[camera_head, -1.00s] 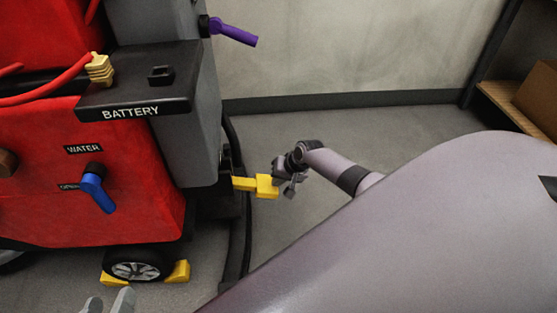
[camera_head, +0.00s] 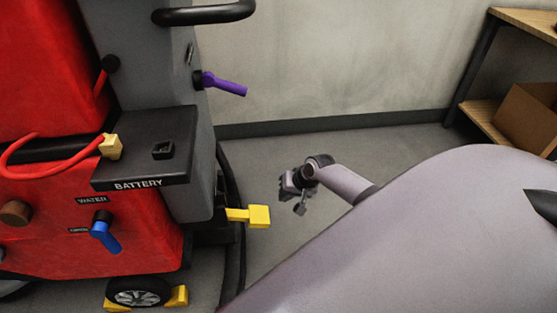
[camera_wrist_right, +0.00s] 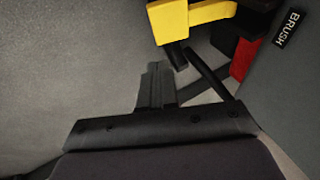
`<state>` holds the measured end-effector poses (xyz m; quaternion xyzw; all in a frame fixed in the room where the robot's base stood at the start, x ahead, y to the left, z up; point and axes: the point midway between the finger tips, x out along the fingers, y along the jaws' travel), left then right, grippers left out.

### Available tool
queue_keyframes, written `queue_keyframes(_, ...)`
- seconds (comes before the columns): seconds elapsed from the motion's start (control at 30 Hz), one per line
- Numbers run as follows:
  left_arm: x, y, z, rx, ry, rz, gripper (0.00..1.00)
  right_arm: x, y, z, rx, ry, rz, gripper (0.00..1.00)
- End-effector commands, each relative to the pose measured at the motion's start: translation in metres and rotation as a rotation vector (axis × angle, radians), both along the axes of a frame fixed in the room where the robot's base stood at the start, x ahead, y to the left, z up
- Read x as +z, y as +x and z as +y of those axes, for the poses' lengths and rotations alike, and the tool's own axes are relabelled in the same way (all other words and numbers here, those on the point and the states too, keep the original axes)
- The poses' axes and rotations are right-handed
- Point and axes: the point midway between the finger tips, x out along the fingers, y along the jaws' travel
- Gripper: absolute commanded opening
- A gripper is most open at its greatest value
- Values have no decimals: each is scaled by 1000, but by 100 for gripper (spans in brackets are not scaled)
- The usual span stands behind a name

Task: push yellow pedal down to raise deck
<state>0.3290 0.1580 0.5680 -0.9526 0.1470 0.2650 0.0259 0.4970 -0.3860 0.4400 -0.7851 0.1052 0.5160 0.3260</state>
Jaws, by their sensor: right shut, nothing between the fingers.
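The yellow pedal (camera_head: 258,216) sticks out to the right from the lower rear of the red and grey scrubber (camera_head: 195,120). It looks roughly level. My right gripper (camera_head: 294,193) is shut and empty, up and to the right of the pedal, with a visible gap between them in the head view. In the right wrist view the pedal (camera_wrist_right: 190,18) is at the top, just beyond the shut fingers (camera_wrist_right: 156,85). I cannot tell its exact height against the fingertips. My left gripper is out of view.
A purple lever (camera_head: 225,85) and a black handle (camera_head: 205,12) stick out above the pedal. A blue lever (camera_head: 105,236) is on the red side. A dark hose (camera_head: 235,250) runs down beside the pedal. A shelf with a cardboard box (camera_head: 530,115) stands at the right. The floor behind the gripper is clear.

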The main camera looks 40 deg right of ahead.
Motion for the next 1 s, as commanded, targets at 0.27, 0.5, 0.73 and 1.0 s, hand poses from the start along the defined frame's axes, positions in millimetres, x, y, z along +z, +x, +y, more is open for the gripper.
queue_keyframes(0.27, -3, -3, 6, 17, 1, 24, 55, 16, -9, -4, 0, 1, 1, 0)
queue_keyframes(0.5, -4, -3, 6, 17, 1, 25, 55, 16, -9, -5, 0, 1, 1, 0)
queue_keyframes(0.73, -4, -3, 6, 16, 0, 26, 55, 16, -9, -4, 0, 1, 1, 0)
queue_keyframes(1.0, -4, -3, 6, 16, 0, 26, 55, 12, -23, 18, 79, -20, 14, 0)
